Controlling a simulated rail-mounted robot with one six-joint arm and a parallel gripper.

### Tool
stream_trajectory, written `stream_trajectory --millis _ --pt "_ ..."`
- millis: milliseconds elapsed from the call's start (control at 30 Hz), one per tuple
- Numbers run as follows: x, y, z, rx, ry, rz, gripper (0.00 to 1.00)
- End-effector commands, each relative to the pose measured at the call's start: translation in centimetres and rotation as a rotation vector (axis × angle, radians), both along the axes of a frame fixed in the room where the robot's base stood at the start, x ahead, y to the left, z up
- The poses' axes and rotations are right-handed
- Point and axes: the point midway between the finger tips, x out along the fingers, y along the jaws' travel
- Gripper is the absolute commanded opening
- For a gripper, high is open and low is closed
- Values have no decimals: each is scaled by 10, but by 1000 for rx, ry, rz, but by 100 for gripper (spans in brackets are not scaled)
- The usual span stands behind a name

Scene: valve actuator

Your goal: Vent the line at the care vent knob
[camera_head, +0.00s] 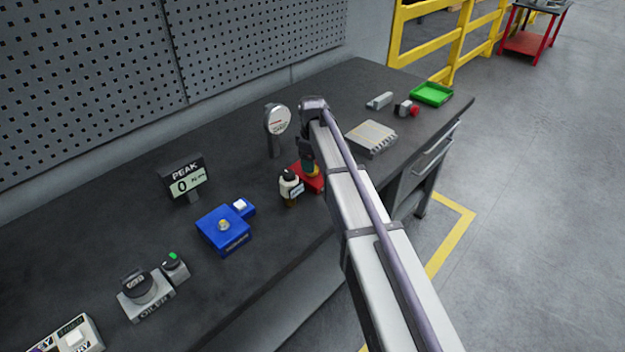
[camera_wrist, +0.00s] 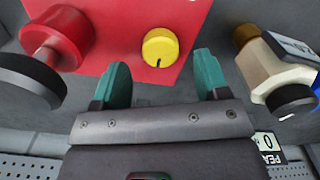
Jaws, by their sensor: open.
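A yellow knob (camera_wrist: 160,47) with a black pointer mark sits on a red plate (camera_wrist: 120,30) in the wrist view. The red plate also shows in the head view (camera_head: 318,183), partly hidden by my arm. My gripper (camera_wrist: 161,70) is open, with its two teal fingers on either side of the yellow knob and no visible contact. A cream valve body (camera_wrist: 262,70) with a black knob (camera_wrist: 292,103) and a tag stands to the right. No readable label tells which knob is the care vent knob. In the head view, my gripper (camera_head: 309,165) is above the red plate.
A red cylinder (camera_wrist: 65,32) with a black disc is at left in the wrist view. On the bench are a round gauge (camera_head: 277,122), a PEAK display (camera_head: 183,180) reading 0, a blue unit (camera_head: 222,230) and a grey ribbed block (camera_head: 371,138).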

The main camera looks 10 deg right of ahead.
Motion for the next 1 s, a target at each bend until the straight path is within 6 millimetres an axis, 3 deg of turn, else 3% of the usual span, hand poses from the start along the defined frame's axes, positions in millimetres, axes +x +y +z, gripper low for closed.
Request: stream_trajectory --millis 33,100,433,933,1000 --pt "0 0 -22 0 0 0 68" --pt "0 0 -30 0 0 0 68" --pt "0 0 -31 0 0 -1 68" --pt "0 0 -31 0 0 -1 20" --pt "0 0 -31 0 0 -1 19"
